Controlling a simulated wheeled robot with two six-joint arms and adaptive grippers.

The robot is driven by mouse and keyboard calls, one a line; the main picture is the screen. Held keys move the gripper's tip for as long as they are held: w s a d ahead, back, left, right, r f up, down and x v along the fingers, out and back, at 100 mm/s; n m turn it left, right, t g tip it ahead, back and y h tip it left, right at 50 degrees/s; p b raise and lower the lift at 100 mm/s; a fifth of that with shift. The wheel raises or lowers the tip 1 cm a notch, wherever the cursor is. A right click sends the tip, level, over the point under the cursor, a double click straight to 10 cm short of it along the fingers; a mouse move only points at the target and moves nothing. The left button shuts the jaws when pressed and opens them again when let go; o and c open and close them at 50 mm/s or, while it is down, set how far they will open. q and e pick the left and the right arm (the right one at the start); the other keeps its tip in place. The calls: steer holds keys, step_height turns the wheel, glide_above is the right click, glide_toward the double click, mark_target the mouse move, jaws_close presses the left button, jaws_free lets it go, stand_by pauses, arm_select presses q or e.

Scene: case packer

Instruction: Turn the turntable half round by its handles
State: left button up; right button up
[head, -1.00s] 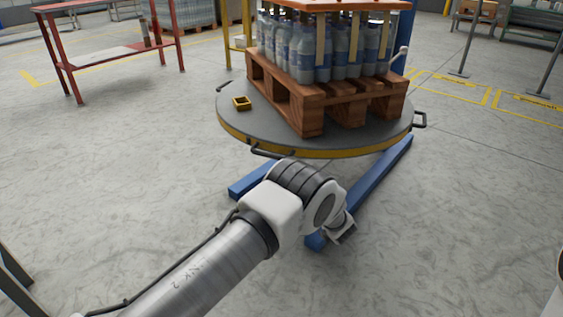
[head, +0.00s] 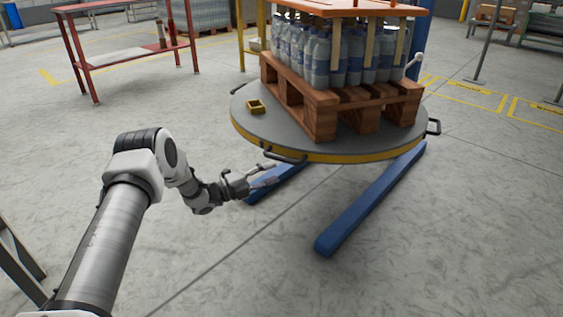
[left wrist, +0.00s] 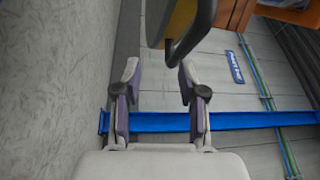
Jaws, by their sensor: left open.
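The round grey turntable (head: 280,136) with a yellow rim carries a wooden pallet (head: 320,116) loaded with bottles (head: 340,58). A dark handle (head: 284,156) sticks out at its near edge, and another handle (head: 433,127) at its right edge. My left gripper (head: 270,176) is open and empty, just below and left of the near handle in the head view. In the left wrist view my left gripper (left wrist: 160,80) has its fingers apart, with the near handle (left wrist: 190,38) just ahead, near the right finger. I cannot tell whether they touch. My right gripper is not in view.
Blue floor legs (head: 370,200) extend from under the turntable. A red table (head: 125,45) stands at the back left. The floor in front is clear.

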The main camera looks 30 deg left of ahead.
mark_target(281, 159)
arm_select(q)
steer(key=w+m+b, duration=0.1)
steer(key=w+d+r+m+h+b, duration=0.1)
steer(key=w+r+m+g+h+b, duration=0.1)
steer(key=m+b, duration=0.1)
steer(key=shift+w+d+r, duration=0.15)
steer(key=shift+w+r, duration=0.1)
steer(key=shift+w, duration=0.1)
steer(key=shift+w+d+r, duration=0.25)
steer(key=shift+w+d, duration=0.05)
steer(key=shift+w, duration=0.05)
jaws_close()
